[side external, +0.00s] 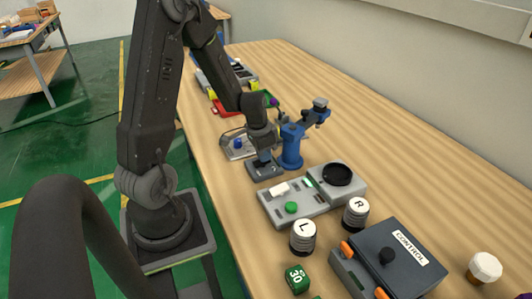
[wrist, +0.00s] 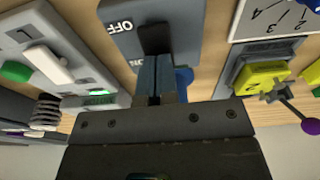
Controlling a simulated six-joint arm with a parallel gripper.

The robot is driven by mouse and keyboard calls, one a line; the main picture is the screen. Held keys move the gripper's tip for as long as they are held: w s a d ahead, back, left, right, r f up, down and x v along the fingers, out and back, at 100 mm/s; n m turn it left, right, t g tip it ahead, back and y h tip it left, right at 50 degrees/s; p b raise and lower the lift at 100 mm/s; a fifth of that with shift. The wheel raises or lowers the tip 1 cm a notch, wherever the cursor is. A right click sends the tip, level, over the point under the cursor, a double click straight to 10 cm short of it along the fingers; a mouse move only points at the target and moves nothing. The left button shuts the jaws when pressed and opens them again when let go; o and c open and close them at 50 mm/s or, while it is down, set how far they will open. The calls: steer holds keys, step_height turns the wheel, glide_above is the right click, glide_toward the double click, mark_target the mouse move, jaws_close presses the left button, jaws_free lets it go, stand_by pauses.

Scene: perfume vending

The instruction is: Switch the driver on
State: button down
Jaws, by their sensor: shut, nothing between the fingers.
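The driver switch is a grey-blue box (wrist: 190,20) with OFF printed near the top of the wrist view and part of ON lower left. A black toggle (wrist: 154,36) stands in its middle; I cannot tell which way it is set. In the side view the box (side external: 263,174) lies on the table under my gripper (side external: 264,157). In the wrist view my gripper's blue fingers (wrist: 159,88) are shut and empty. Their tips are at or very close to the toggle's lower side; contact is unclear. The fingers hide part of the box.
A blue post device (side external: 291,150) stands close right of my gripper. A yellow part (wrist: 262,75) shows right.

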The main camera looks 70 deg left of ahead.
mark_target(256, 163)
steer(key=shift+s+d, duration=0.1)
steer(key=shift+s, duration=0.4)
steer(key=shift+r, duration=0.15)
steer(key=shift+r, duration=0.55)
step_height(256, 163, up, 12)
steer(key=s, duration=0.3)
steer(key=shift+r, duration=0.25)
steer(key=shift+w, duration=0.15)
steer(key=shift+w+a+r+t, duration=0.1)
steer(key=shift+w+a+t, duration=0.15)
steer(key=shift+w, duration=0.35)
